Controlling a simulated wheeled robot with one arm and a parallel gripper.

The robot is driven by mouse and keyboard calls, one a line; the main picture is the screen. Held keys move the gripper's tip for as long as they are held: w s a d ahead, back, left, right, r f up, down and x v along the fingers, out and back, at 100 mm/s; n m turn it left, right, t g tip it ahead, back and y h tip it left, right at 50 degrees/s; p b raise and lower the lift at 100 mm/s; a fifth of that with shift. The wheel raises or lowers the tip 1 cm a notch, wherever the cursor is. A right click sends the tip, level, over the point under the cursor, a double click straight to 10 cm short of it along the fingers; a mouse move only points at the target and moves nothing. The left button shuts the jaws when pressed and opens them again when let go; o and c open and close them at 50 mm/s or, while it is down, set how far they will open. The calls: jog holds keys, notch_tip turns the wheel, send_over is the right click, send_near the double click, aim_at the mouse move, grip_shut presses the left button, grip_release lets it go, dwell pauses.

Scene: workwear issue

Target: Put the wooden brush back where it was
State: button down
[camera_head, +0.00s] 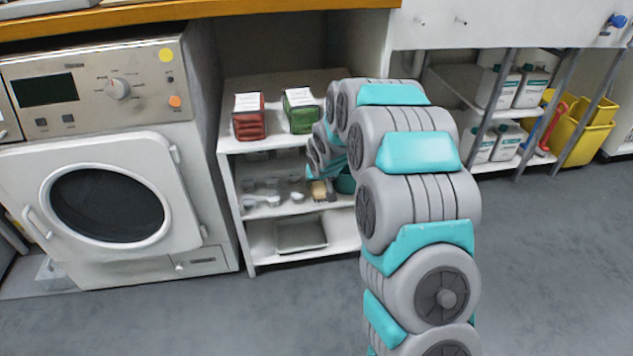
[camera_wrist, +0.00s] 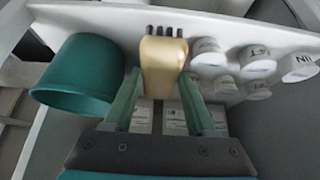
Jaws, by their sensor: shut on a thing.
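The wooden brush (camera_wrist: 163,62) is a pale tan block with dark bristles at its far end. My gripper (camera_wrist: 160,84) has its two green fingers on either side of it and is shut on it. In the head view the brush (camera_head: 319,190) shows as a small tan shape at the middle shelf of the white shelf unit (camera_head: 232,190). I cannot tell whether it touches the shelf board. My arm partly covers this spot, and the fingertips are hard to make out there.
A teal pot (camera_wrist: 75,80) stands close beside the brush. Several white labelled containers (camera_wrist: 256,56) are on its other side. Red (camera_head: 249,122) and green (camera_head: 300,115) packs sit on the top shelf above. A grey tray (camera_head: 300,235) lies on the bottom shelf.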

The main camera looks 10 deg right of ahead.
jog(key=shift+w+f, duration=0.55)
jog(key=shift+w, duration=0.15)
jog(key=shift+w+f, duration=0.5)
jog(key=shift+w, duration=0.2)
jog(key=shift+f, duration=0.15)
jog(key=shift+c, duration=1)
grip_release()
